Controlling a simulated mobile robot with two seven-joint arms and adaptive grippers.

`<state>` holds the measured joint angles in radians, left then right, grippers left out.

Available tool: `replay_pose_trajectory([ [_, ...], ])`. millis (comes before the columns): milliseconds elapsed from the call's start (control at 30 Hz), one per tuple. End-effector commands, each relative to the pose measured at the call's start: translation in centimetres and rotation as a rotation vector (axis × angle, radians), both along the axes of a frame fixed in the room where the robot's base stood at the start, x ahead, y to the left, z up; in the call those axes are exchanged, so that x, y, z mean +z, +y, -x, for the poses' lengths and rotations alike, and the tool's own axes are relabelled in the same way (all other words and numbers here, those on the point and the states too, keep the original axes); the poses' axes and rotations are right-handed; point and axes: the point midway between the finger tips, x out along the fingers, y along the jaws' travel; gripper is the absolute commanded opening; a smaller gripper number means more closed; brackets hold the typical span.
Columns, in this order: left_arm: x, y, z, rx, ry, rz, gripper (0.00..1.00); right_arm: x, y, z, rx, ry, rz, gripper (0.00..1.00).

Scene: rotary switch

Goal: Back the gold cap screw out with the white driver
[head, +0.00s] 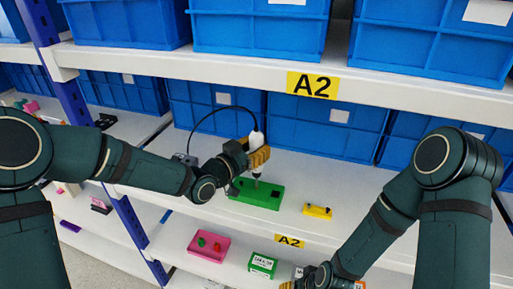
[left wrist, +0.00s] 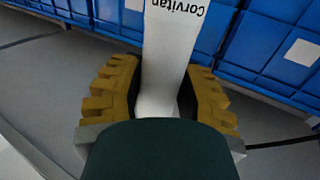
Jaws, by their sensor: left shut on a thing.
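My left gripper (head: 258,157) is shut on the white driver (head: 256,137), which stands roughly upright with its dark bit pointing down over the green block (head: 262,203). In the left wrist view the white driver body (left wrist: 168,60), lettered "Corvitan", sits between the yellow-brown fingers of the left gripper (left wrist: 160,100). The gold cap screw cannot be made out; I cannot tell whether the bit touches it. My right gripper (head: 290,285) is low at the bottom edge, mostly cut off, and its opening cannot be judged.
A black cable (head: 208,115) arcs left from the driver. A small yellow block (head: 318,212) with dark knobs sits right of the green block. Blue bins (head: 320,125) line the back. Below are a pink tray (head: 195,250) and a green-white box (head: 262,264). An upper shelf edge (head: 200,68) hangs above.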

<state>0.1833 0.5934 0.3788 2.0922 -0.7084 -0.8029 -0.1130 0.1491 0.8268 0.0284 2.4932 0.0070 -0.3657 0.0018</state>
Motion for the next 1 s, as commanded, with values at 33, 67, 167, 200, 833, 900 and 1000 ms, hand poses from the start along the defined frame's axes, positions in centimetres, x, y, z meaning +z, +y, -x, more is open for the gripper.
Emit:
replay_pose_trajectory([
  [33, 0.1, 0.0, 0.0, 0.0, -0.002, 0.001, 0.0, 0.0, 0.0, 0.0, 0.0, 0.0, 0.0, 0.47],
  [67, 0.1, 0.0, 0.0, 0.0, -0.002, 0.001, 0.0, 0.0, 0.0, 0.0, 0.0, 0.0, 0.0, 0.47],
  [167, 0.1, 0.0, 0.0, 0.0, -0.002, 0.001, 0.0, 0.0, 0.0, 0.0, 0.0, 0.0, 0.0, 0.47],
  [200, 0.1, 0.0, 0.0, 0.0, -0.002, 0.001, 0.0, 0.0, 0.0, 0.0, 0.0, 0.0, 0.0, 0.47],
  [833, 2.5, 0.0, 0.0, 0.0, -0.003, 0.001, 0.0, 1.0, 0.0, 0.0, 0.0, 0.0, 0.0, 0.47],
  [900, 3.0, 0.0, 0.0, 0.0, -0.003, 0.001, 0.0, 1.1, 0.0, 0.0, 0.0, 0.0, 0.0, 0.47],
  [1000, 3.6, 0.0, 0.0, 0.0, -0.004, 0.001, 0.0, 1.4, 0.0, 0.0, 0.0, 0.0, 0.0, 0.47],
])
